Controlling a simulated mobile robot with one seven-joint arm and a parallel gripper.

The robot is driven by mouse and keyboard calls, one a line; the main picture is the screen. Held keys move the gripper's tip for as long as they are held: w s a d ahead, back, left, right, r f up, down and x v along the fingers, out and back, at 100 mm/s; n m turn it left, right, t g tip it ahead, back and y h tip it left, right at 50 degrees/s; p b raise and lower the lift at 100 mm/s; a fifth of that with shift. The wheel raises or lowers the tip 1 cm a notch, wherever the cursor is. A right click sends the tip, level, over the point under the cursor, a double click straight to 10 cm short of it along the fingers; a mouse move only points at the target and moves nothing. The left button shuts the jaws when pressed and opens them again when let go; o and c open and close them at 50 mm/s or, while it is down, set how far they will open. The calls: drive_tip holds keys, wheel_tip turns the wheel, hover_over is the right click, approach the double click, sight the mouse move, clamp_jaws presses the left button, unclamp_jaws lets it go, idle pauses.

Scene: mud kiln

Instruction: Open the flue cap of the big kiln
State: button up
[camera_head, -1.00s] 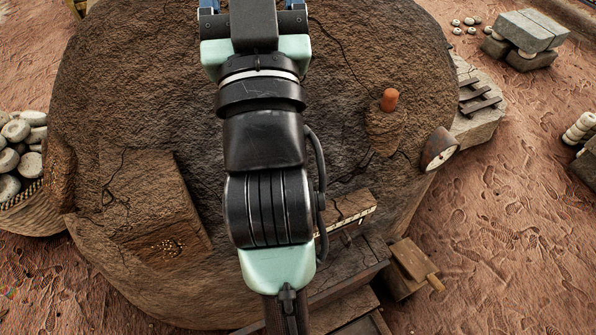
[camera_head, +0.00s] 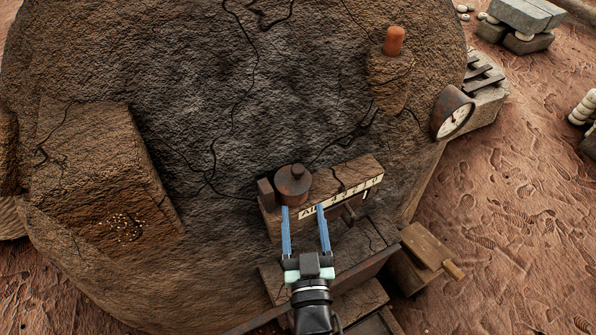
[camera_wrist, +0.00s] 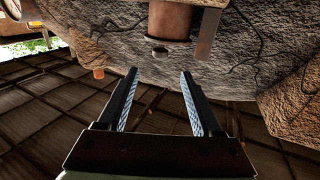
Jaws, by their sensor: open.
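The big kiln (camera_head: 215,100) is a large, cracked brown clay dome filling most of the head view. A short round brown cap with a small knob (camera_head: 293,184) sits on a wooden ledge (camera_head: 345,186) on its front; I cannot tell for sure that it is the flue cap. My gripper (camera_head: 303,207) is open and empty, its two blue-lined fingers pointing at the ledge just below this cap, apart from it as far as I can see. In the wrist view, a brown cylinder (camera_wrist: 170,20) hangs above and beyond the open fingers (camera_wrist: 160,71).
The ledge carries a pale scale strip (camera_head: 343,196) marked AIR. An orange-topped clay stub (camera_head: 394,42) and a round dial (camera_head: 453,112) are on the right. A clay box (camera_head: 95,185) juts out at left. A wooden block with a peg (camera_head: 425,250) stands low right.

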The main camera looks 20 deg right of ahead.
sight(299, 175)
drive_tip(key=w, duration=0.3)
drive_tip(key=w+d, duration=0.1)
drive_tip(key=w, duration=0.3)
drive_tip(key=w+d, duration=0.1)
drive_tip(key=w, duration=0.3)
drive_tip(key=shift+w+d, duration=0.15)
drive_tip(key=shift+w, duration=0.1)
clamp_jaws()
idle(1.0)
